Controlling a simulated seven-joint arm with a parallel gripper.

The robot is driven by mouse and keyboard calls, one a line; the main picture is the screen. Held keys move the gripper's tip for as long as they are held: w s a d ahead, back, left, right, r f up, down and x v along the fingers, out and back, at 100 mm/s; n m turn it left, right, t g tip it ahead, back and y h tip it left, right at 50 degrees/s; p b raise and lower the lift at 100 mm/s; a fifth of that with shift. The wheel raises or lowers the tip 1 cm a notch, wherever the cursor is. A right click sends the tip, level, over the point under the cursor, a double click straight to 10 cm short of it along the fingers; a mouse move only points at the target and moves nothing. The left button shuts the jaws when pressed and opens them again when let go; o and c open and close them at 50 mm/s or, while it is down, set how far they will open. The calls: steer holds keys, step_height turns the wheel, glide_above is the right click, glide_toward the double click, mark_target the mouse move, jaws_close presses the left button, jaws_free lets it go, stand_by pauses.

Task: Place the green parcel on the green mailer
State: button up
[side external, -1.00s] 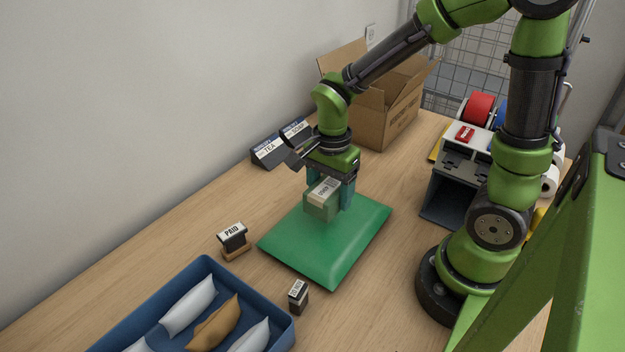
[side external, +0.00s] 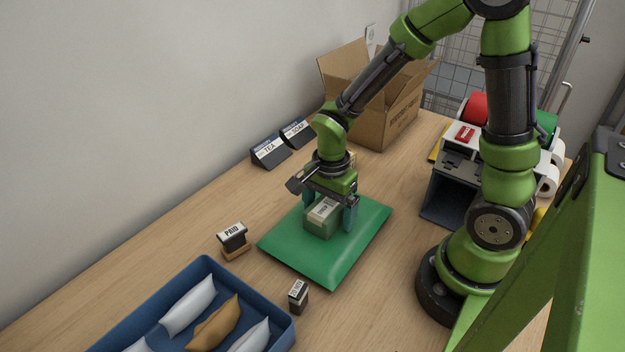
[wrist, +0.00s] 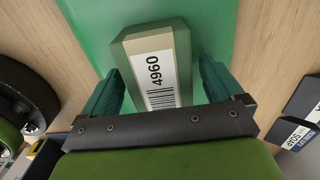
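The green parcel (side external: 318,228), a box with a pale band and a white label, sits upright on the green mailer (side external: 332,268), near its middle. The wrist view shows the parcel's label (wrist: 155,72) reading 4960, with the green mailer (wrist: 85,22) around it. My gripper (side external: 330,212) is low over the mailer, with one finger on each side of the parcel. In the wrist view, my gripper (wrist: 160,88) is open, with narrow gaps between fingers and parcel. The parcel's underside is hidden, but it appears to rest on the mailer.
A PAID stamp (side external: 233,238) and a small dark stamp (side external: 298,297) stand near the mailer. A blue tray (side external: 276,318) holds several mailers at front left. TEA (side external: 268,152) and SOAP signs, an open carton (side external: 388,118) and a grey dispenser (side external: 452,190) stand farther back.

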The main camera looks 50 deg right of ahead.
mark_target(329, 203)
steer(key=shift+r, duration=0.1)
step_height(329, 203, up, 11)
steer(key=shift+r, duration=0.1)
steer(key=s+a+r+n+t+y, duration=0.1)
steer(key=s+r+n+t, duration=0.4)
steer(key=n, duration=0.9)
step_height(329, 203, up, 4)
steer(key=shift+s+a+t+y, duration=0.2)
steer(key=shift+t+y, duration=0.3)
steer(key=shift+t, duration=0.6)
